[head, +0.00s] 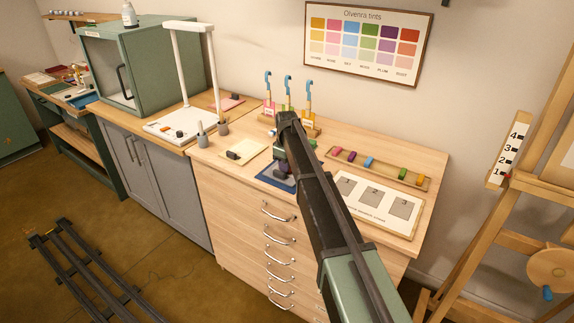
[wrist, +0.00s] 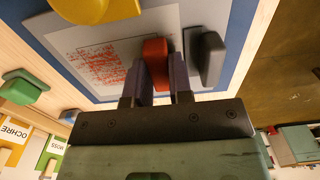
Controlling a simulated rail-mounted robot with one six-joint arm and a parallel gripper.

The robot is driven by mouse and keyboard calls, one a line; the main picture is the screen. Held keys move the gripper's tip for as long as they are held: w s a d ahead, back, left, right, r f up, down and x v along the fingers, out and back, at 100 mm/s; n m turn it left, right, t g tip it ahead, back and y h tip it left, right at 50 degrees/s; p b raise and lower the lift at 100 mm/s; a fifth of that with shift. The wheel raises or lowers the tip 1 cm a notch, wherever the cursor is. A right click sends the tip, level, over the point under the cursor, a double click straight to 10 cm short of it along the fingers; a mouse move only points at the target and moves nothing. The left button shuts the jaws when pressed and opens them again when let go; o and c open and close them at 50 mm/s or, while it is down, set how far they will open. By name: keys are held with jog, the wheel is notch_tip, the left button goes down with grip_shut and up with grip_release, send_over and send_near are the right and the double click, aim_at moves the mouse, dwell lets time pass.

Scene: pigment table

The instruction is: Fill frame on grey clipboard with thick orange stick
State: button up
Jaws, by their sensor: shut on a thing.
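My gripper (wrist: 157,85) is shut on a thick red-orange stick (wrist: 155,62), seen in the wrist view. The stick's far end is at or close to a grey sheet (wrist: 190,18) on a blue-edged board. I cannot tell if it touches. A paler frame area (wrist: 128,40) on the sheet holds dense red-orange scribbled strokes, with pale margins around them. A dark grey clip-like block (wrist: 207,58) sits beside the stick. In the head view the blue board (head: 268,181) shows at the table's front edge, partly hidden by my arm; the stick is hidden there.
A yellow round thing (wrist: 95,8) and a green block (wrist: 22,86) are near in the wrist view. A cream board (head: 248,148) lies left of the blue one. A tray of coloured sticks (head: 400,172) and a white card with grey squares (head: 362,213) lie to the right.

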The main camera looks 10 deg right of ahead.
jog(key=shift+w+d+f, duration=0.1)
jog(key=shift+w+d, duration=2.55)
jog(key=shift+w, duration=0.05)
notch_tip(320, 180, up, 7)
jog(key=p, duration=0.7)
